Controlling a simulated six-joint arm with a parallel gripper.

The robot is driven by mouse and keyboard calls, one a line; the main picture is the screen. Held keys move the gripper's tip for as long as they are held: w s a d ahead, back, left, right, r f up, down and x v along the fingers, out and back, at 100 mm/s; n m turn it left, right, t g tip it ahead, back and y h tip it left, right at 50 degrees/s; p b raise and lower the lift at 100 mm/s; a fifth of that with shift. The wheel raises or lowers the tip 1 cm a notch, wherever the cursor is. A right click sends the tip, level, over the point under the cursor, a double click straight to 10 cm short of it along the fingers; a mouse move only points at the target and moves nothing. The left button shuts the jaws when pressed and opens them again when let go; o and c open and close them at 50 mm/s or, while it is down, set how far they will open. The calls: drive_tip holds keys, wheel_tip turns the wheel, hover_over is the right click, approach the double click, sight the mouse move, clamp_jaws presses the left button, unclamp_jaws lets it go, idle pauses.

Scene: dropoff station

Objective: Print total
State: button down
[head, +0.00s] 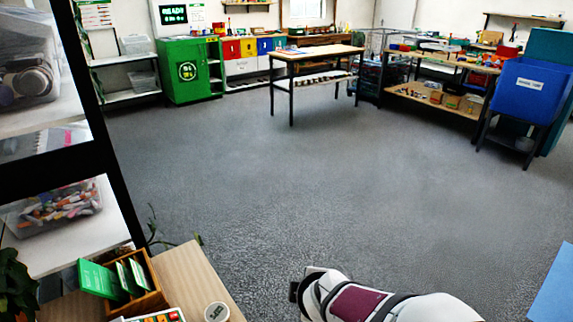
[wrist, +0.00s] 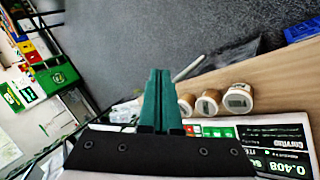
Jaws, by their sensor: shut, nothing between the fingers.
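In the wrist view my gripper (wrist: 159,72) points away from the camera, its two teal fingers together and empty. A dark display (wrist: 285,145) stands at the lower right and reads 0.408. Beside it is a white panel with coloured buttons (wrist: 208,131), green and red among them, partly hidden behind my gripper. In the head view the top edge of a device with coloured buttons (head: 160,316) shows at the bottom left, mostly cut off. My arm is at the bottom centre, right of that table; its fingers are not clear there. No print button can be made out.
Several lidded jars (wrist: 237,100) stand on the wooden tabletop (head: 190,272) near the panel. A wooden box (head: 152,301) holds green cards. A dark-framed shelf with clear bins (head: 60,208) rises at left. The grey floor (head: 270,190) is open. A green cabinet (head: 188,72) stands far back.

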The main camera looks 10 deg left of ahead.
drive_tip(key=s+a+f+n+g+y, duration=0.2)
drive_tip(key=a+n+y, duration=0.2)
drive_tip(key=a+n, duration=0.4)
drive_tip(key=s+a+f+n+g+y, duration=0.2)
drive_tip(key=a+n, duration=0.6)
drive_tip(key=a, duration=0.5)
drive_tip(key=shift+s+f+n+y, duration=0.4)
drive_tip(key=shift+s+y, duration=0.3)
drive_tip(key=shift+y, duration=0.3)
drive_tip(key=shift+s+a+f, duration=0.4)
drive_tip(key=shift+f, duration=0.9)
drive_tip(key=shift+s+a+f, duration=0.4)
drive_tip(key=shift+a+f, duration=0.05)
drive_tip(key=shift+f, duration=0.9)
drive_tip(key=shift+s+a+f, duration=0.4)
drive_tip(key=shift+f, duration=0.9)
drive_tip(key=shift+f, duration=0.1)
drive_tip(key=shift+s+a+f, duration=0.1)
drive_tip(key=shift+s+f, duration=0.05)
drive_tip(key=shift+f, duration=0.15)
drive_tip(key=shift+s+a+f, duration=0.1)
drive_tip(key=shift+a+f, duration=0.05)
drive_tip(key=shift+f, duration=0.15)
drive_tip(key=shift+r, duration=0.1)
drive_tip(key=shift+w+d+r, duration=0.2)
drive_tip(key=shift+d+r, duration=0.1)
drive_tip(key=shift+r, duration=0.3)
